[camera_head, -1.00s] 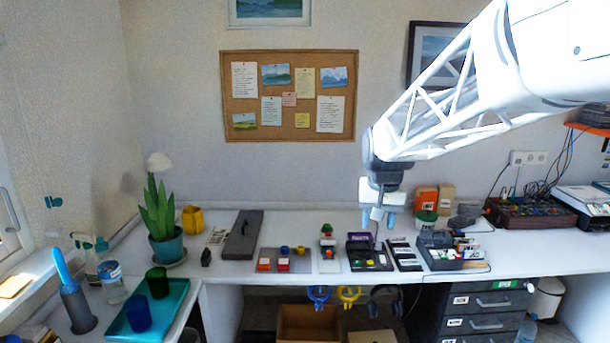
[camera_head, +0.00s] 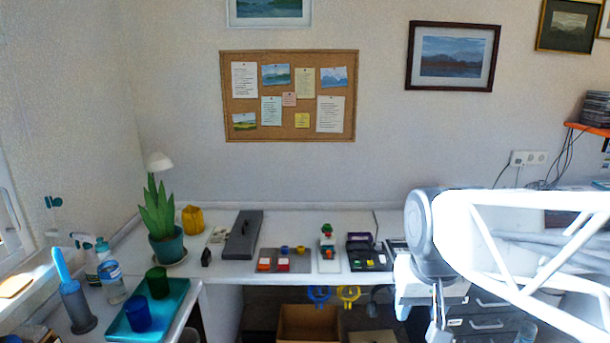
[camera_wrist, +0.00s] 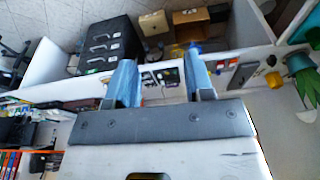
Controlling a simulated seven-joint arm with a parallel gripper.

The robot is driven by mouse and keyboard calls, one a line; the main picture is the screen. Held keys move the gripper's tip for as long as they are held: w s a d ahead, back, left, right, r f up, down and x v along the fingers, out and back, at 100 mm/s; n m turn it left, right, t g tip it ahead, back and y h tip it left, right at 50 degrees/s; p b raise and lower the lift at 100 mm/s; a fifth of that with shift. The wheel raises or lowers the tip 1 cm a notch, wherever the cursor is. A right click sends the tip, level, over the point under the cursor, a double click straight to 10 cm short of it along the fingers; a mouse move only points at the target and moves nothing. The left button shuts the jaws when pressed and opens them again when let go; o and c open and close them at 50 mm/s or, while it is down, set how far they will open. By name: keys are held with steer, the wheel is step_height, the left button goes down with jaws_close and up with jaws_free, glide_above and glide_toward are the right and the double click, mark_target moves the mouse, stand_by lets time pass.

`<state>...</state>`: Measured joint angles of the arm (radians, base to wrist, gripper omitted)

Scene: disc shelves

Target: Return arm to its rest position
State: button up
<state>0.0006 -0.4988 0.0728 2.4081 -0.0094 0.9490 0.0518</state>
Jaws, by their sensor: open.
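My gripper (camera_wrist: 160,82) shows in the wrist view with its two blue fingers spread apart. It is open, with nothing between the fingers. In the head view my white lattice arm crosses the lower right, and my gripper (camera_head: 438,322) hangs at the bottom edge, partly cut off and in front of the desk. It appears apart from the desk and the things on it.
The white desk (camera_head: 305,219) carries a plant (camera_head: 158,215), a dark box (camera_head: 243,235), and small trays with coloured blocks. A dark drawer unit (camera_wrist: 107,48) stands below. A teal tray (camera_head: 172,312) holds two cups at left. My arm hides the desk's right part.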

steer(key=s+f, duration=0.3)
steer(key=s, duration=0.4)
steer(key=shift+s, duration=0.35)
steer(key=shift+d+f, duration=0.1)
steer(key=shift+c, duration=0.5)
stand_by(1.4)
